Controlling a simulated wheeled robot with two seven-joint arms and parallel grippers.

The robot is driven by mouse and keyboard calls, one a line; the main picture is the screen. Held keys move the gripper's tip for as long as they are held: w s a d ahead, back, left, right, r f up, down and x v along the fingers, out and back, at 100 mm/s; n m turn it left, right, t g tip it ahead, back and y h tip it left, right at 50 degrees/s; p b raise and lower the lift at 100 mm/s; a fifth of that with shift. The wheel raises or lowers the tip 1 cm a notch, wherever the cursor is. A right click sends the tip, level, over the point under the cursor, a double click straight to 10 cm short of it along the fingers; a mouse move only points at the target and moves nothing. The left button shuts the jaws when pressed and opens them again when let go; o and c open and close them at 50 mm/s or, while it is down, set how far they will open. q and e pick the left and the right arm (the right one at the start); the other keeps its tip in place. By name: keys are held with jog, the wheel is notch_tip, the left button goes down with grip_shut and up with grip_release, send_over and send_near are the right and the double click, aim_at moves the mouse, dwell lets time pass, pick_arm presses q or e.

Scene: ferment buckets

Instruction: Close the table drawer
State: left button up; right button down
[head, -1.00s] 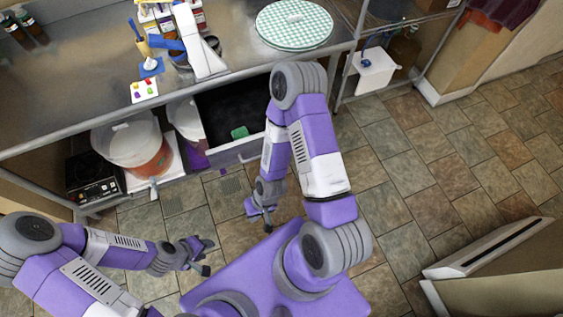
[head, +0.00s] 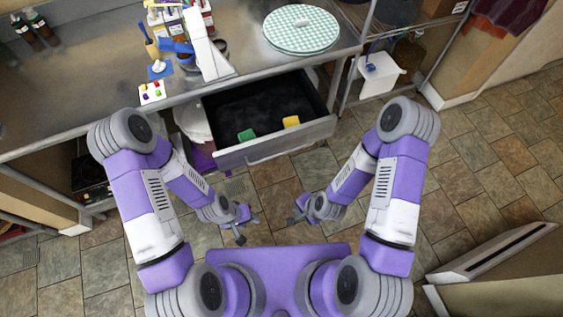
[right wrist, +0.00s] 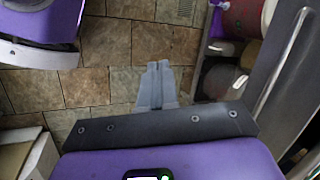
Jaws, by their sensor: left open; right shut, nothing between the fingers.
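The table drawer (head: 284,138) is pulled out from under the metal table (head: 80,98) in the head view. Its dark inside holds a green item (head: 246,135) and a yellow item (head: 291,122) near the front. A bar handle runs along its front; the handle also shows at the right of the right wrist view (right wrist: 284,66). My left gripper (head: 249,228) is open and empty, in front of the drawer and apart from it. My right gripper (head: 295,222) is shut and empty, also short of the drawer front; its closed fingers show in the right wrist view (right wrist: 157,84).
On the table stand a white device (head: 207,50), bottles and a green checkered round thing (head: 301,29). A dark cooktop (head: 88,178) and a bucket (head: 190,122) sit below the table. A shelf rack (head: 378,75) stands right of the drawer.

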jog(key=w+a+r+m+t+h+p, duration=0.1)
jog(key=w+a+r+m+t, duration=0.15)
jog(key=m, duration=0.85)
jog(key=w+a+r+m+t+p, duration=0.1)
jog(key=w+r+m+t, duration=0.3)
jog(key=m, duration=0.7)
jog(key=w+a+f+b, duration=0.3)
jog(key=w+b, duration=0.7)
jog(key=b, duration=0.8)
jog(key=shift+w+f, duration=0.3)
jog(key=shift+f, duration=0.9)
